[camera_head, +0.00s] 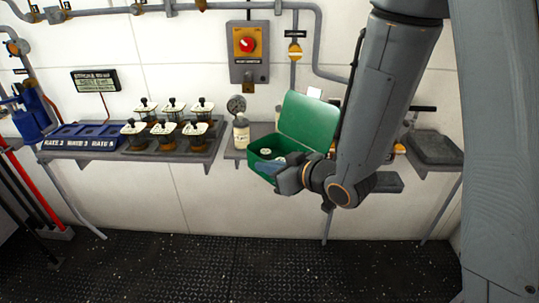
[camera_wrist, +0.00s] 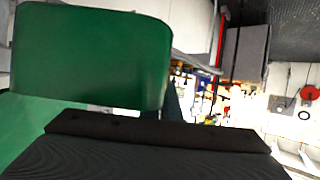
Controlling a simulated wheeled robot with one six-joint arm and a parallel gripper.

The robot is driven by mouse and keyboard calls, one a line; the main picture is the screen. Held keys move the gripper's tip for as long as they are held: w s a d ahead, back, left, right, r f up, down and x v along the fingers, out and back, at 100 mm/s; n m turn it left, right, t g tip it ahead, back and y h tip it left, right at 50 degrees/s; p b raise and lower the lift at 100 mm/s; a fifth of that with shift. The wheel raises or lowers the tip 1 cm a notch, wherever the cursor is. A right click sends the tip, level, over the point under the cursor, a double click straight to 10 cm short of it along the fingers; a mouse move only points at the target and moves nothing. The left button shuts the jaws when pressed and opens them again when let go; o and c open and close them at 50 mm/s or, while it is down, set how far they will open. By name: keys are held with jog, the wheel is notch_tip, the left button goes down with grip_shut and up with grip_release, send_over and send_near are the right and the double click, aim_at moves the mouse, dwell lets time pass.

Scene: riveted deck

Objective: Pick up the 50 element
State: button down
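An open green box (camera_head: 308,121) stands on the shelf in the middle of the head view, its lid raised at the back. Small round white-topped pieces (camera_head: 265,151) sit inside it. Any numbers on them are too small to read, so I cannot tell which is the 50 element. My gripper (camera_head: 270,169) is at the box's front edge and hides part of its inside. Whether it touches the box is unclear. The wrist view shows green box surfaces (camera_wrist: 90,55) close up behind a dark block across the bottom. The fingertips and anything between them cannot be made out.
Left of the box stand a gauge bottle (camera_head: 240,130) and a rack of several white-topped pieces (camera_head: 168,130). Blue labelled bins (camera_head: 80,136) are further left. A dark tray (camera_head: 435,147) is at right. The floor in front (camera_head: 200,265) is clear.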

aim_at(275, 148)
jog(key=shift+w+b, duration=0.5)
jog(key=shift+b, duration=0.4)
jog(key=w+p, duration=0.4)
jog(key=w, duration=1.2)
jog(key=shift+w+d+f+p, duration=0.15)
jog(key=shift+f+p, duration=0.35)
jog(key=shift+f, duration=1)
jog(key=shift+w+d+f+p, duration=0.15)
jog(key=shift+f+p, duration=0.35)
jog(key=shift+f, duration=1)
jog(key=shift+w+f+p, duration=0.25)
jog(key=shift+f+p, duration=0.15)
jog(key=shift+f, duration=0.15)
jog(key=c, duration=2.3)
grip_release()
jog(key=shift+f, duration=0.1)
jog(key=shift+o, duration=1.4)
